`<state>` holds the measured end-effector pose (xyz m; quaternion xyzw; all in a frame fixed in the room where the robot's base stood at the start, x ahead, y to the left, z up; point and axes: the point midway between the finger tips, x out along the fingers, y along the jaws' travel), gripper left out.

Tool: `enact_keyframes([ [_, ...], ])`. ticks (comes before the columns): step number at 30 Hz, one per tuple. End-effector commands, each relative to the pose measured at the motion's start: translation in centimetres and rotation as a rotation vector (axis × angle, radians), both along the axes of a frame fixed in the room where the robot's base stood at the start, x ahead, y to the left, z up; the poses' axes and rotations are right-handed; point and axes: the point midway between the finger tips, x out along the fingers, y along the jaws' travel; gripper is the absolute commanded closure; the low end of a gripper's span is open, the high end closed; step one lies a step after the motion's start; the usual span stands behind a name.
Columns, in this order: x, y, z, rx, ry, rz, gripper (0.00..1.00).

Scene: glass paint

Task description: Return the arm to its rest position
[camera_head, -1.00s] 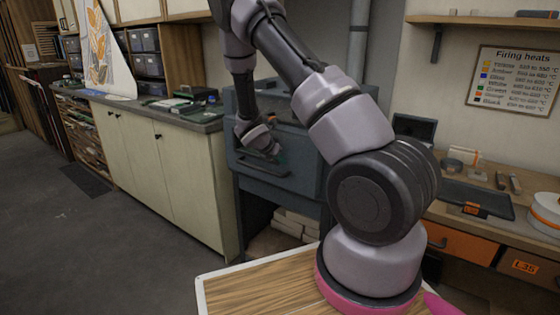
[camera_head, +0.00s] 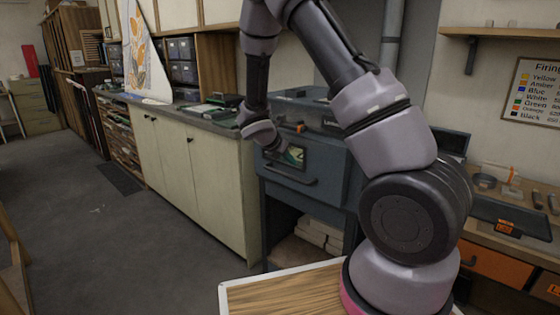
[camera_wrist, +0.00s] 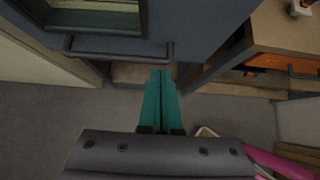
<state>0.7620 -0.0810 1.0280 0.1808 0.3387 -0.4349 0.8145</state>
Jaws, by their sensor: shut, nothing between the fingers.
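My arm (camera_head: 385,125) rises from its pink-ringed base, bends over at the top and hangs down at its far end. My gripper (camera_wrist: 161,72) shows in the wrist view as two teal fingers pressed together, shut and empty. It is in front of the blue-grey kiln (camera_head: 340,150), near the door's handle (camera_wrist: 118,50) and small window (camera_head: 294,156). In the head view the wrist (camera_head: 262,134) hangs just left of that window, and the fingers are hard to make out. I cannot tell the exact gap to the door.
A cream cabinet (camera_head: 195,170) with a grey counter stands left of the kiln. A workbench (camera_head: 490,230) with orange drawers is on the right. A wood-topped surface (camera_head: 290,292) lies under my arm's base. The grey floor (camera_head: 110,240) at left is open.

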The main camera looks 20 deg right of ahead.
Motion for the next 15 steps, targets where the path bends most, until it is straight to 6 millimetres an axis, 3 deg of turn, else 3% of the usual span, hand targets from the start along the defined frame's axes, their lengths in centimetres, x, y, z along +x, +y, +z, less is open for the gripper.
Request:
enact_keyframes([
  [5,-0.5,-0.3,1.4,0.039,-0.033,-0.059,1.0],
  [11,-3.8,-2.3,7.6,0.266,-0.211,-0.402,1.0],
  [15,-7.7,-3.4,12.5,0.475,-0.356,-0.715,1.0],
])
